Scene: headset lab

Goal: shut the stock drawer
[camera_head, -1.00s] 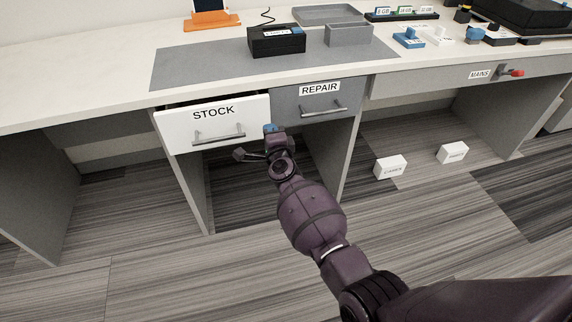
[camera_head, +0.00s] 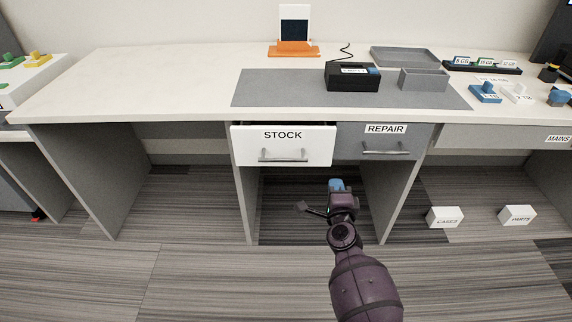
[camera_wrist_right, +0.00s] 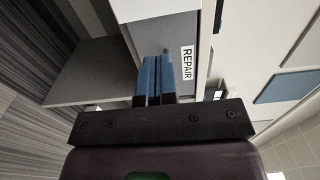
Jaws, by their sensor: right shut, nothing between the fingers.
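The white stock drawer (camera_head: 283,147) is in the desk in the head view, with a grey bar handle across its front. It stands out a little past the grey repair drawer, and a dark gap shows above its front. My right gripper (camera_head: 337,186) is below and to the right of the stock drawer, apart from it. Its blue fingers are together and empty, and they also show in the right wrist view (camera_wrist_right: 155,78), pointing toward the repair drawer (camera_wrist_right: 178,45). My left gripper is not in view.
The repair drawer (camera_head: 384,141) beside it looks shut. The desk top (camera_head: 180,85) carries a grey mat (camera_head: 262,89), a black box (camera_head: 352,77) and grey trays. White boxes marked cases (camera_head: 445,217) and parts (camera_head: 517,215) stand on the floor. Open knee space lies left of the drawers.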

